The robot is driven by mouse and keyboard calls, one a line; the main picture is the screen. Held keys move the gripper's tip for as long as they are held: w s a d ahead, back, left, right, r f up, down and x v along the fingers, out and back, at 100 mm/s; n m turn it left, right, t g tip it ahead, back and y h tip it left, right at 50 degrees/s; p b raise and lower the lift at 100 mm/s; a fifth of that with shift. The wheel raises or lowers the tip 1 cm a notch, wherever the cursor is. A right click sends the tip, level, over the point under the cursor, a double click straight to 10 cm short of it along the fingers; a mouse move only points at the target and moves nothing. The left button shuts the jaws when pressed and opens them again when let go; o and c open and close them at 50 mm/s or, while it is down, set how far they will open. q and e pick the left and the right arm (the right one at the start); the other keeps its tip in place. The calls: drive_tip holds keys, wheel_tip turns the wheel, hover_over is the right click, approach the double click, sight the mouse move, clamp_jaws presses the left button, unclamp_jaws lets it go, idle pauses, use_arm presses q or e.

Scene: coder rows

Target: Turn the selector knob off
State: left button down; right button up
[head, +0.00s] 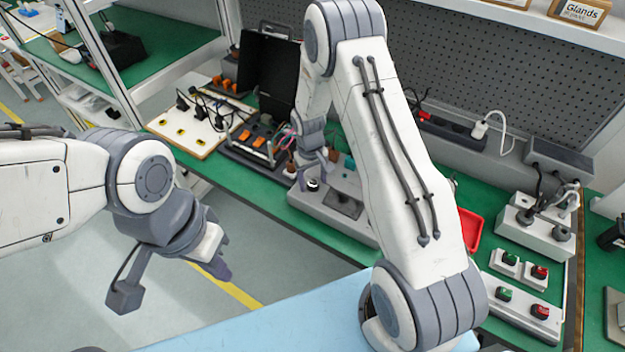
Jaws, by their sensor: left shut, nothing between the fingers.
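A small round black-and-white knob (313,185) shows on a grey sloped box (340,212) on the green bench; it may be the selector knob, and its pointing direction is too small to read. My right gripper (312,174) reaches down from above, right at this knob. I cannot tell whether its fingers touch it or how far apart they are. My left gripper (220,270) is shut and empty, over the floor in front of the bench.
A red tray (470,230) lies partly behind my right arm. Boxes with green and red buttons (522,268) stand at the right, with a socket box (535,230) behind. A board with cables (188,124) and an open black case (268,72) stand left of the grey box.

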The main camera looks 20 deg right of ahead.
sight(311, 183)
wheel_tip(311, 183, up, 10)
drive_tip(key=b, duration=0.1)
drive_tip(key=shift+a+r+b, duration=0.25)
drive_tip(key=shift+b, duration=0.15)
idle(0.4)
drive_tip(key=s+a+r+n, duration=0.3)
drive_tip(key=s+a+r, duration=0.6)
drive_tip(key=s+a, duration=0.25)
drive_tip(key=s+a+r+n, duration=0.1)
drive_tip(key=s+a, duration=0.1)
drive_tip(key=s, duration=0.7)
drive_tip(key=s+a+r+n+y, duration=0.1)
drive_tip(key=s+r+n, duration=0.1)
drive_tip(key=s, duration=0.6)
drive_tip(key=shift+s+a+r+y, duration=0.15)
drive_tip(key=shift+s+a+y, duration=0.15)
drive_tip(key=shift+s+a, duration=0.1)
